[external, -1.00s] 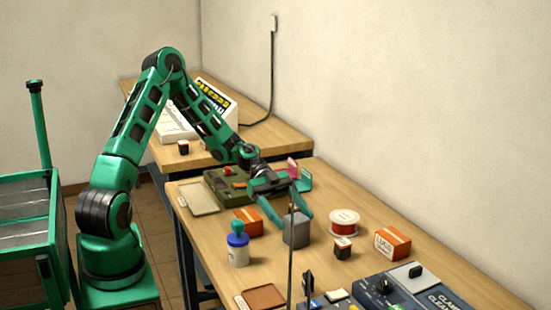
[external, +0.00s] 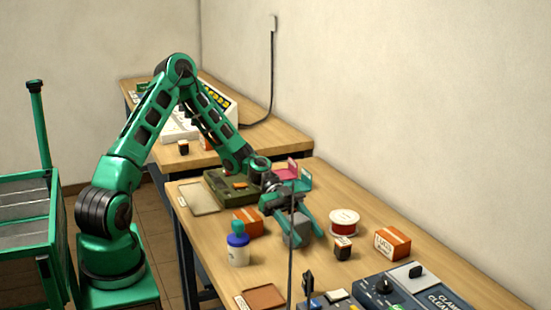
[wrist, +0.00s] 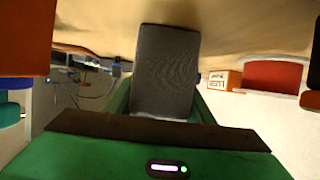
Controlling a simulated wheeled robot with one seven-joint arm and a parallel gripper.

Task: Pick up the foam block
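The foam block (external: 297,236) is a dark grey block at the middle of the near table, partly hidden by the fingers in the external view. My gripper (external: 306,222) reaches down to it, with one green finger on each side. In the wrist view the foam block (wrist: 166,70) fills the space between the fingers and lines up with my gripper (wrist: 163,108). The fingers appear shut on it. The block looks tilted in the external view. I cannot tell whether its underside is clear of the tabletop.
A charger machine (external: 400,293) stands at front right.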

